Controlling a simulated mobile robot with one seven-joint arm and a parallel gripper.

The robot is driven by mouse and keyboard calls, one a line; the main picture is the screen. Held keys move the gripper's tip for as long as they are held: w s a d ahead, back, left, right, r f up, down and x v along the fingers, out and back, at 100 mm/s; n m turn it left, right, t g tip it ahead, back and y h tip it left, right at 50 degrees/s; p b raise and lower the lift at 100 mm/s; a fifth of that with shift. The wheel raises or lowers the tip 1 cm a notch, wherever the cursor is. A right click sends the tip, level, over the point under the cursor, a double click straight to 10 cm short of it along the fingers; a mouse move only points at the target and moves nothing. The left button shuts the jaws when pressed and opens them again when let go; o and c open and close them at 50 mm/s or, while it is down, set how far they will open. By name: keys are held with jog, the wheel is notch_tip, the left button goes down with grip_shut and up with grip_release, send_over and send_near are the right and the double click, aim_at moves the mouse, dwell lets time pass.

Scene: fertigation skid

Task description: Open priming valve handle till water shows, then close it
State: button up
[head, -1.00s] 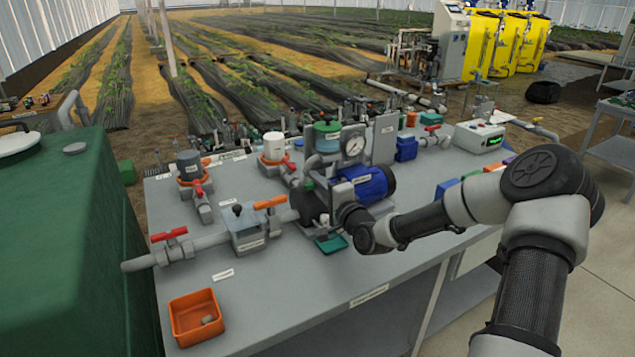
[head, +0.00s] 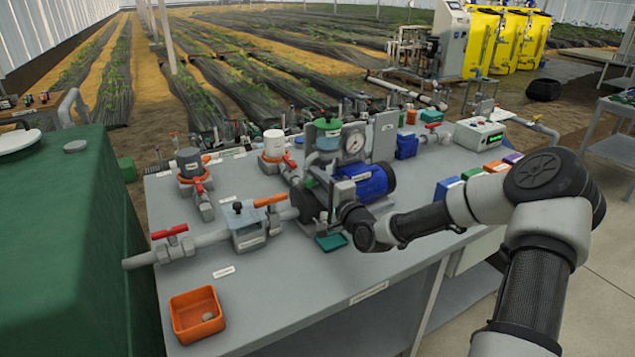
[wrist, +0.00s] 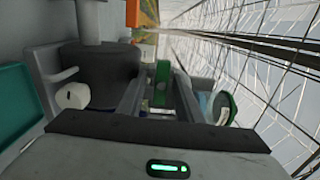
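A green handle (wrist: 162,84), which looks like the priming valve handle, stands between the two fingers of my gripper (wrist: 160,92) in the wrist view. The fingers are apart, with a gap visible beside the handle, so I see no firm hold. In the head view my wrist hides most of the gripper and the handle. The dark pump body (wrist: 98,72) is left of the fingers in the wrist view, and its blue motor (head: 372,181) shows in the head view. I see no water flowing.
A pressure gauge (head: 354,143) and a green-lidded strainer (head: 327,130) stand close behind the pump. An orange handle (head: 270,200) and a red handle (head: 169,232) sit on the pipe at left. A green tray (head: 331,242) lies below the pump. The front bench is clear beside an orange bin (head: 197,315).

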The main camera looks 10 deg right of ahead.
jog(key=p+v, duration=0.1)
jog(key=v, duration=1.6)
jog(key=shift+s+p, duration=0.2)
jog(key=shift+p, duration=0.2)
jog(key=shift+d, duration=0.1)
